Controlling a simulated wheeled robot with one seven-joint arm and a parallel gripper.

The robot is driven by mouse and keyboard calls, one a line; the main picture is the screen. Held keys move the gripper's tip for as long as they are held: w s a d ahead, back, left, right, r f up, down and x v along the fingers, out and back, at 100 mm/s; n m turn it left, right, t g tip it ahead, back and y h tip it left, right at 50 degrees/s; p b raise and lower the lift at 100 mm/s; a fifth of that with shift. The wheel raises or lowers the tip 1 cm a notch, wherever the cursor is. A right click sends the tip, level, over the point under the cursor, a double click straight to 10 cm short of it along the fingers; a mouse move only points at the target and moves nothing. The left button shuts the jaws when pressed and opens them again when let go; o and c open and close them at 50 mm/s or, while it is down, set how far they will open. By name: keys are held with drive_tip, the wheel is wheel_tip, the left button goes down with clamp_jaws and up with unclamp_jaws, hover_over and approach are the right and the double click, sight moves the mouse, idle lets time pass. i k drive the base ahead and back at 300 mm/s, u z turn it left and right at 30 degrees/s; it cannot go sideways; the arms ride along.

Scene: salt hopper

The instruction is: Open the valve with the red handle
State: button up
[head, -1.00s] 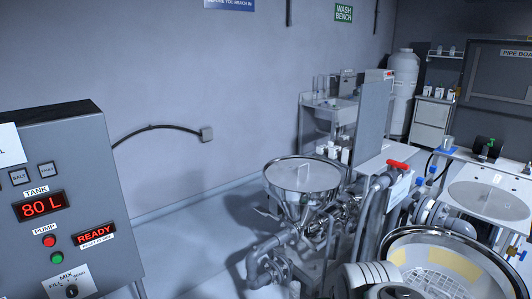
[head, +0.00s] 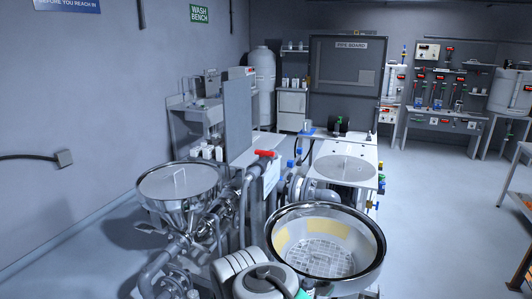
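A valve with a red handle (head: 265,153) shows in the head view, just right of the steel hopper (head: 180,186). The red handle lies roughly level, at the top of grey pipework beside a white-topped stand. The valve body under it is too small to make out clearly. Rounded white and grey parts at the bottom middle look like my own arm. My gripper is not in view.
A wide round steel vessel (head: 326,250) with a grid inside stands front right of the handle. A bench with a round plate (head: 346,169) is behind it.

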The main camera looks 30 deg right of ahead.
sight(261, 153)
drive_tip(key=k, duration=0.5)
drive_tip(key=u, duration=3.4)
drive_tip(key=k, duration=2.05)
drive_tip(key=z, duration=1.95)
drive_tip(key=i, duration=0.5)
